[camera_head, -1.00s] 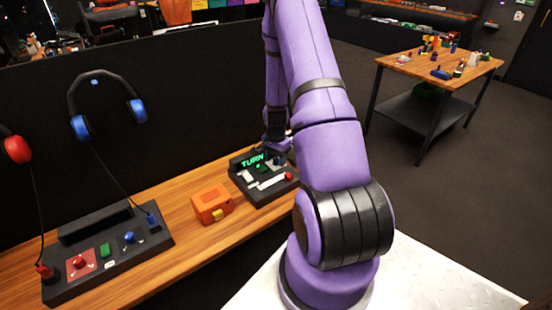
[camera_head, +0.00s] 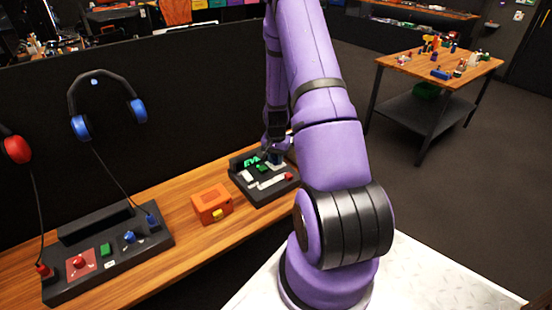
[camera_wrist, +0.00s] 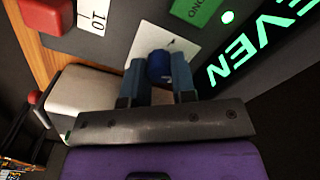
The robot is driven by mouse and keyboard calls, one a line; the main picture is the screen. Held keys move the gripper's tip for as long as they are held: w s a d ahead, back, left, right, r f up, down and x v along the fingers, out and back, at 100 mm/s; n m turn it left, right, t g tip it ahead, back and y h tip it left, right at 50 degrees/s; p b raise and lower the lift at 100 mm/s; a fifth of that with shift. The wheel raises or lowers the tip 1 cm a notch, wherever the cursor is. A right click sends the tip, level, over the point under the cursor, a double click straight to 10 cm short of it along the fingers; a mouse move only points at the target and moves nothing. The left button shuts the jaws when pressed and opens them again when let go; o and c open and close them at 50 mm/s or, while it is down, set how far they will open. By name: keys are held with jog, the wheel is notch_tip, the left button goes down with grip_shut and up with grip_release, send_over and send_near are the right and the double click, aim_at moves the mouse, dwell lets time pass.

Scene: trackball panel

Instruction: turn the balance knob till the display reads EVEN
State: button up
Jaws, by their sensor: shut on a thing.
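The balance knob is a blue knob (camera_wrist: 160,66) on a white plate (camera_wrist: 150,42) in the wrist view. My gripper (camera_wrist: 160,75) is shut on it, with one finger on each side. The display (camera_wrist: 245,55) beside it reads EVEN in green letters, seen at a slant in the wrist view. In the head view the display (camera_head: 251,161) shows the start of green letters, and the rest is hidden by my gripper (camera_head: 274,157). The knob's pointer mark is too small to read.
The panel (camera_head: 262,188) also bears a green button (camera_wrist: 197,10) marked ON, a red control (camera_wrist: 45,16) and a label reading 10. An orange box (camera_head: 211,205) stands left of it. A second panel (camera_head: 110,255) with headphones (camera_head: 110,100) lies farther left.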

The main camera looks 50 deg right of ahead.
aim_at(276, 159)
jog(key=o, duration=0.9)
jog(key=shift+r, duration=0.15)
notch_tip(276, 159, up, 11)
jog(key=shift+f, duration=0.2)
dwell(0.5)
jog(key=s+a+r+n+t, duration=0.1)
jog(key=a+r+n, duration=0.2)
jog(key=a+r, duration=0.75)
jog(key=a+r+n+t, duration=0.25)
jog(key=a+r, duration=0.45)
jog(key=r, duration=0.6)
jog(key=s+a+r+n, duration=0.2)
jog(key=s+a+r, duration=0.1)
jog(key=s, duration=0.3)
jog(key=s+a+r+n+t, duration=0.1)
jog(key=s+a+r+n, duration=0.2)
jog(key=s+a, duration=0.3)
jog(key=s+a+r+n, duration=0.3)
jog(key=s+a+r, duration=0.1)
jog(key=s, duration=0.1)
jog(key=shift+s+a+t, duration=0.2)
jog(key=shift+s+t, duration=0.15)
jog(key=shift+s, duration=0.05)
